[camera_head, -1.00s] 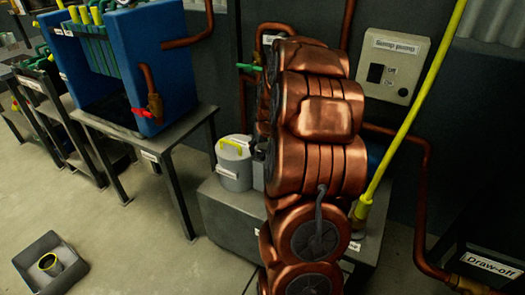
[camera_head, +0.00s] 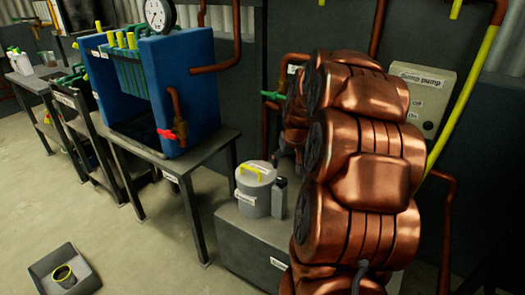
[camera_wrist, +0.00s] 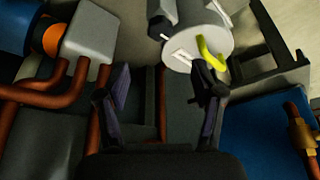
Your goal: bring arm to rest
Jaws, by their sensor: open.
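My gripper (camera_wrist: 163,88) shows in the wrist view with its two dark fingers spread apart and nothing between them. Past the fingertips in that view is a grey pot with a yellow handle (camera_wrist: 198,38), apart from the fingers as far as I can tell. My copper-coloured arm (camera_head: 365,170) fills the right half of the head view, folded upward in thick segments. The gripper itself cannot be made out in the head view.
A blue press (camera_head: 200,90) with a gauge (camera_head: 159,15) stands on a metal table (camera_head: 165,160). The lidded grey pot (camera_head: 254,190) and a small grey bottle (camera_head: 278,197) sit on a grey block (camera_head: 250,235). A grey tray (camera_head: 92,282) lies on the floor. A pump switch box (camera_head: 430,115) is on the wall.

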